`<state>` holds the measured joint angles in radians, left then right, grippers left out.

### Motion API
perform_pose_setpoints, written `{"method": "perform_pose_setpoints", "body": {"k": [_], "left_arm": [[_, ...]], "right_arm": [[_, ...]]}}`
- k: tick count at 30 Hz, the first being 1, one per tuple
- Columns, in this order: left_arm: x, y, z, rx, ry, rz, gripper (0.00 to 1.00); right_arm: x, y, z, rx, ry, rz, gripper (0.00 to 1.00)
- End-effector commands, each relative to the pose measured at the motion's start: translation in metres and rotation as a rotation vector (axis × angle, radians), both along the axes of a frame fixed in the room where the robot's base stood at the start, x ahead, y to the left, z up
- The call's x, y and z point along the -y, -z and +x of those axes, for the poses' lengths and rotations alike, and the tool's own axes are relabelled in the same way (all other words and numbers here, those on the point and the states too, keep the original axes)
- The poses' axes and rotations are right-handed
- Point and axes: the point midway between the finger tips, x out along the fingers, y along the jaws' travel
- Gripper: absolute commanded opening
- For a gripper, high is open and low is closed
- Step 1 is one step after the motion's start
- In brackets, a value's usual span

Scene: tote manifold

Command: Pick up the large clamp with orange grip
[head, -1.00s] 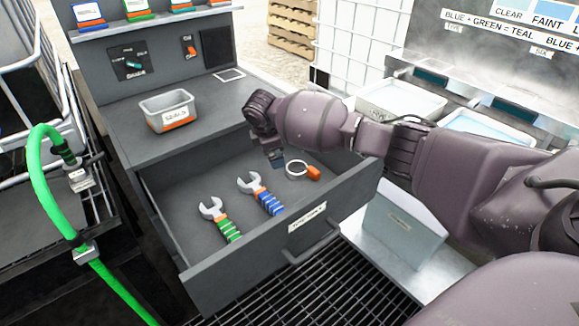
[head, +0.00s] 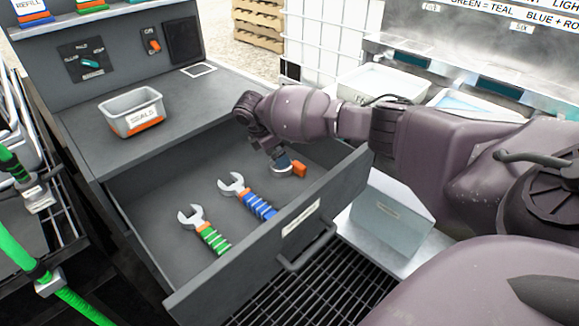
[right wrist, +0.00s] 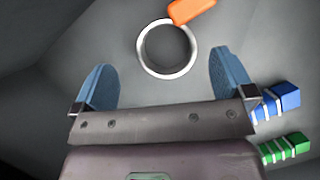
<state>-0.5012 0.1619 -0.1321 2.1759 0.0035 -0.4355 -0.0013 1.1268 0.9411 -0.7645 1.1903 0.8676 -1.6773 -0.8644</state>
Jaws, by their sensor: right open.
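The clamp, a pale ring with an orange grip (head: 299,169), lies in the open drawer near its right end; my right gripper partly hides its ring in the head view. In the right wrist view the whole ring (right wrist: 142,62) shows, with the orange grip (right wrist: 190,10) at its upper right. My right gripper (right wrist: 165,82) is open and empty, its two blue fingers spread just below the ring and apart from it. In the head view the right gripper (head: 282,163) is above the clamp. My left gripper is not in view.
A wrench with a blue grip (head: 257,205) and one with a green grip (head: 213,239) lie left of the clamp. The drawer's front wall (head: 340,195) and sides surround them. A grey bin (head: 133,113) stands on the counter above.

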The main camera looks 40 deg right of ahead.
Motion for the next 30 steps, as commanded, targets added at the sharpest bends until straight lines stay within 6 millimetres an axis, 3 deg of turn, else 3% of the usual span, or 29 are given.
{"method": "perform_pose_setpoints", "body": {"k": [9,17,28,30], "left_arm": [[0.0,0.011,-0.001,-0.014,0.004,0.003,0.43],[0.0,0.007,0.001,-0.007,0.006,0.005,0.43],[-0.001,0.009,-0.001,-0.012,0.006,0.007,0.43],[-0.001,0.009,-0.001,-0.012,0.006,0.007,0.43]], "right_arm": [[0.013,0.043,-0.012,-0.007,0.0,-0.001,1.0],[0.014,0.042,-0.011,0.0,0.0,0.0,1.0],[0.014,0.042,-0.011,-0.001,-0.001,0.0,0.47],[0.014,0.042,-0.011,-0.001,0.0,0.0,0.46]]}}
